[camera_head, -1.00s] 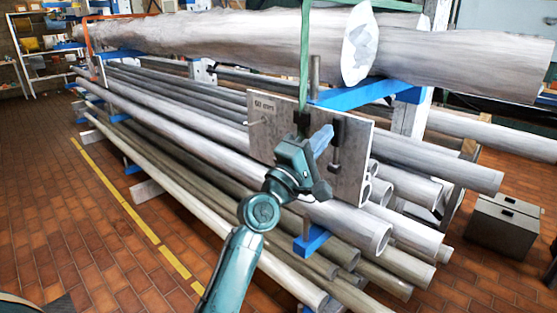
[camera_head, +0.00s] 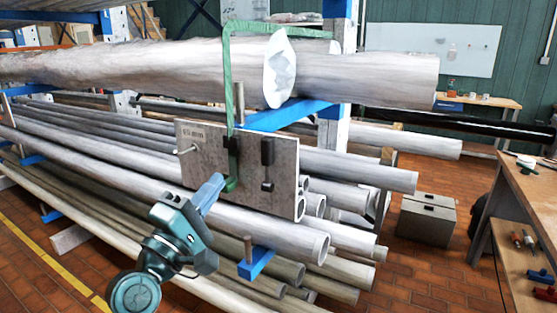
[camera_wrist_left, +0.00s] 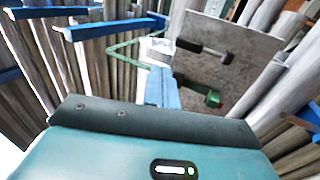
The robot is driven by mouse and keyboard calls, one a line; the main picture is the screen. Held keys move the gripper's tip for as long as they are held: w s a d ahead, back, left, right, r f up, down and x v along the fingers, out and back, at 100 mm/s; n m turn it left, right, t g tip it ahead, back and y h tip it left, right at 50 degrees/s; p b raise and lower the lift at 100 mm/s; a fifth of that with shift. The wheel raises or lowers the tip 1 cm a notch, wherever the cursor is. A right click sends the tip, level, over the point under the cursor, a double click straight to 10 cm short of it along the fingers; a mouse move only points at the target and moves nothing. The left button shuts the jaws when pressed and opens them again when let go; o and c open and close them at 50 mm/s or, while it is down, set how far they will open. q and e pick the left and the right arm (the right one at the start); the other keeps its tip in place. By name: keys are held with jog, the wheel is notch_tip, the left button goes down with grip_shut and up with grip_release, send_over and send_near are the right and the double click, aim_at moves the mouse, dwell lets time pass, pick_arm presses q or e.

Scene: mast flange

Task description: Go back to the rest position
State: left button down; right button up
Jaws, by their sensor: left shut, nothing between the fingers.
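My left gripper (camera_head: 217,182) is shut and empty, its blue fingers just below and in front of the lower left part of a grey plate marked "60 mm" (camera_head: 205,155). The fingers also show in the left wrist view (camera_wrist_left: 162,88), with the plate (camera_wrist_left: 245,50) beyond them. A second black clip (camera_head: 267,160) is on the plate. My right gripper is not in view.
A rack holds several long pipes (camera_head: 340,235) whose ends stick out below the plate. A blue support arm (camera_head: 258,262) juts out near my left arm. A grey box (camera_head: 426,220) stands on the brick floor; a wooden workbench (camera_head: 530,190) is at the right.

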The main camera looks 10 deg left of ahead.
pick_arm(q)
jog(key=s+d+f+m+g+y, duration=0.1)
jog(key=s+f+m+g, duration=0.15)
jog(key=f, duration=0.85)
jog(key=s+d+f+m+g+y, duration=0.1)
jog(key=f+m+g+y, duration=0.2)
jog(key=f, duration=0.7)
jog(key=s+d+f+m+g, duration=0.1)
jog(key=s+f+m+g, duration=0.4)
jog(key=s+f+m, duration=0.6)
jog(key=s+f, duration=0.5)
jog(key=f, duration=0.3)
jog(key=shift+s+d+f, duration=0.2)
jog(key=shift+d+f, duration=0.05)
jog(key=shift+d, duration=0.05)
jog(key=shift+a+y, duration=0.1)
jog(key=shift+y, duration=0.2)
